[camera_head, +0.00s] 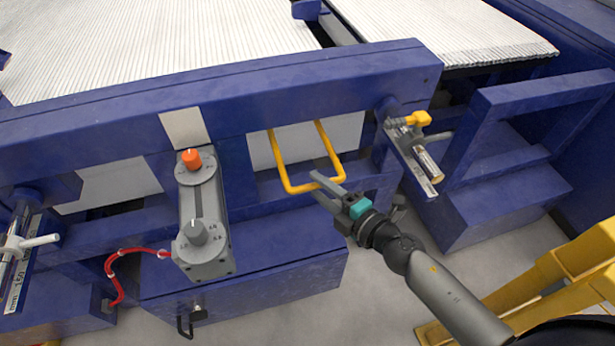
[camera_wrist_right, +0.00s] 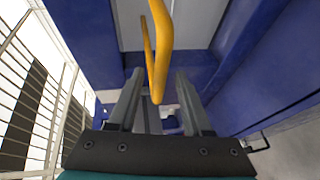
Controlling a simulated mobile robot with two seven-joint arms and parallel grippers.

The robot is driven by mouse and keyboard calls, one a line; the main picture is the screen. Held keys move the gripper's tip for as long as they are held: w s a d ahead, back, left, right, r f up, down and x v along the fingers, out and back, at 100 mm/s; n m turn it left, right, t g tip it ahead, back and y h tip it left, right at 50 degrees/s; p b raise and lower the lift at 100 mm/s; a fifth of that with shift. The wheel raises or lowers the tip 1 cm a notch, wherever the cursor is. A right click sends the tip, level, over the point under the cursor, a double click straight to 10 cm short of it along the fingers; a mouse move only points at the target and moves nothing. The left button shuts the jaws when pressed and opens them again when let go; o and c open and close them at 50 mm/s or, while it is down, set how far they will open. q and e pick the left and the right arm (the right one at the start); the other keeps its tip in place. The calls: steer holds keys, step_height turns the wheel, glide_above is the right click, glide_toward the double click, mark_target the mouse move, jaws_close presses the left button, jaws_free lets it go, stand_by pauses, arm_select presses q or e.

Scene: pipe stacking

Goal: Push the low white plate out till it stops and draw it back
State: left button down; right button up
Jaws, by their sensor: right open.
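The low white plate (camera_head: 305,143) stands in an opening under the blue beam, partly hidden by that beam. A yellow U-shaped handle (camera_head: 280,165) sticks out from the plate towards me. My right gripper (camera_head: 325,188) is at the handle's near right corner, open, with a finger on either side of the bar in the picture. In the right wrist view, the yellow handle (camera_wrist_right: 160,45) runs down between the two spread fingers (camera_wrist_right: 157,97), and the white plate (camera_wrist_right: 185,22) shows behind it. I cannot tell whether a finger touches the bar. My left gripper is not in view.
A grey control box (camera_head: 205,220) with an orange knob stands left of the handle. A yellow-tipped metal fitting (camera_head: 415,145) is at the right. White pipes (camera_head: 150,45) lie above the blue beam (camera_head: 290,80). A yellow frame (camera_head: 560,270) stands at lower right.

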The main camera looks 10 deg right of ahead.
steer(key=shift+x, duration=2.25)
jaws_close()
